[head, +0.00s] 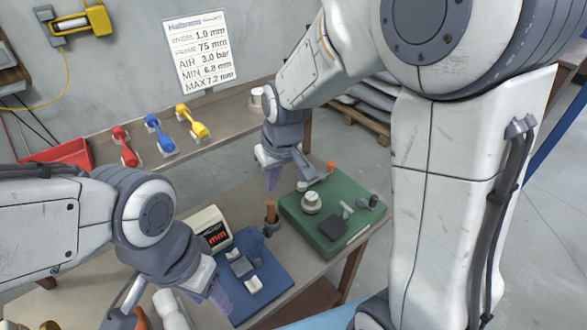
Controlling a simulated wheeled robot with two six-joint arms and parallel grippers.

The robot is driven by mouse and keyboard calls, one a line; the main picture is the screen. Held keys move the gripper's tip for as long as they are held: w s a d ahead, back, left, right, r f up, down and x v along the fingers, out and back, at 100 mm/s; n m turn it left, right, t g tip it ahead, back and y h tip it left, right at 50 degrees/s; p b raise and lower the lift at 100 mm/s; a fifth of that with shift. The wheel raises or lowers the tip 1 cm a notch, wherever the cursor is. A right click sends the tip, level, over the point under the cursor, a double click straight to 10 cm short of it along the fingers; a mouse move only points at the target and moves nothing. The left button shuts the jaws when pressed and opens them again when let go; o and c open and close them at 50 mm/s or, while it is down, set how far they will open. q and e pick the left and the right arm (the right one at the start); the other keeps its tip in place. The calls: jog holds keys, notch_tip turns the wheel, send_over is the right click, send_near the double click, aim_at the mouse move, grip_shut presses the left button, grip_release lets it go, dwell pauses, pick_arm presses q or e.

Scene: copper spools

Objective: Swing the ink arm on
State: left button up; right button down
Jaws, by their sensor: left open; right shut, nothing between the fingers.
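A green base (300,222) stands on the bench right of centre. It carries a round pale cup-like part (311,203), a dark square block (333,228) and small grey fittings. A short grey arm with an orange knob (332,167) shows at its back edge; it looks like the ink arm, and part of it is hidden by my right gripper. My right gripper (272,175) is shut and empty, with its purple fingertips just above the base's back left corner. I cannot tell whether it touches the arm. My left gripper (216,294) is open, low at the blue base's left side.
A blue base (274,283) with small blocks and a display box (211,230) stand left of the green base. A brown-handled tool (270,212) stands between them. Red (124,146), blue (160,135) and yellow (192,122) tools and a red tray (60,155) are on the back bench.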

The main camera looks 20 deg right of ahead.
jog(key=w+d+f+m+t, duration=0.1)
jog(key=w+d+f, duration=0.3)
jog(key=w+d, duration=0.5)
jog(key=shift+d+m+h, duration=0.4)
jog(key=shift+d+m, duration=0.3)
jog(key=shift+d, duration=0.45)
jog(key=p+x, duration=0.1)
jog(key=x, duration=0.9)
jog(key=shift+w, duration=0.15)
